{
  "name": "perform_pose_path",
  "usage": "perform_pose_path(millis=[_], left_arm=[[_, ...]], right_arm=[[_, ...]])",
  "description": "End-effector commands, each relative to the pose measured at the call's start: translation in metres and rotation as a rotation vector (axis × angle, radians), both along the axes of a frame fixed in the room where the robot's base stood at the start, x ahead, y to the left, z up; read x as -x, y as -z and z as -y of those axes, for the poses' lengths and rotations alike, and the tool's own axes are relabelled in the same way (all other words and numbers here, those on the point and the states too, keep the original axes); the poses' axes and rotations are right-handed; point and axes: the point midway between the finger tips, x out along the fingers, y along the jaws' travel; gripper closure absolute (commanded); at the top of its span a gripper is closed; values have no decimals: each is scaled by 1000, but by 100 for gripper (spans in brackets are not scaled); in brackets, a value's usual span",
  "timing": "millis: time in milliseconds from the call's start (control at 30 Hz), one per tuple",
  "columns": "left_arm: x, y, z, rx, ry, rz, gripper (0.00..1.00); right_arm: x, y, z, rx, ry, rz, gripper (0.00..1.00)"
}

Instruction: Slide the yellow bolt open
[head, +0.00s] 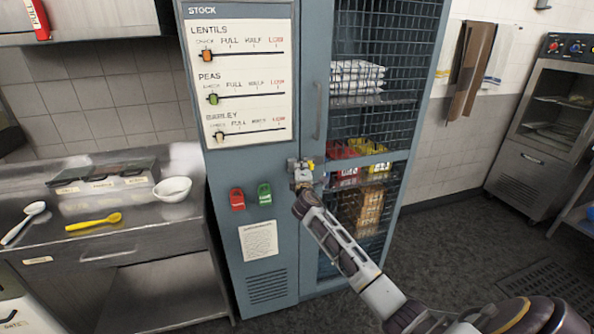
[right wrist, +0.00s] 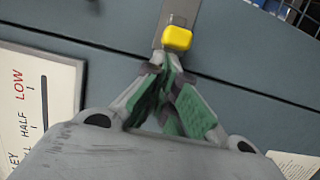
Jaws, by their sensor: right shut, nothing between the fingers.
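The yellow bolt (head: 311,164) is a small yellow knob at the seam between the cabinet's solid panel and its mesh door. In the right wrist view the yellow knob (right wrist: 177,38) sits on a grey metal plate (right wrist: 182,12). My right gripper (head: 301,178) is right at the bolt in the head view and hides part of its hardware. In the right wrist view my right gripper (right wrist: 168,66) is shut and empty, its green-padded fingertips just below the knob. I cannot tell whether they touch it. My left gripper is not in view.
A steel counter (head: 150,240) stands at left, an oven (head: 545,125) at right. Floor between is open.

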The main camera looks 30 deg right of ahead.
Motion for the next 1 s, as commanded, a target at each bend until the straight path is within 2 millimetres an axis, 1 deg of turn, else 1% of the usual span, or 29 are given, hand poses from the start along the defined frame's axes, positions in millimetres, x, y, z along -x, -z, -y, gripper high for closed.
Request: perform_pose_path(millis=[367, 467, 567, 800, 900, 1000], left_arm=[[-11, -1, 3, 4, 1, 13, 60], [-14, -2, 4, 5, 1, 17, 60], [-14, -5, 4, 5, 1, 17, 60], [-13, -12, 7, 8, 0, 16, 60], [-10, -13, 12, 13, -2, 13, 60], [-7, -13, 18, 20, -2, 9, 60]], right_arm=[[0, 1, 2, 0, 0, -1, 100], [2, 1, 7, 0, 1, -1, 100], [5, 1, 18, 0, 1, -2, 100], [14, 0, 59, 2, 2, -2, 100], [17, 0, 68, 0, 1, -1, 100], [17, 0, 72, -1, 0, 0, 100]])
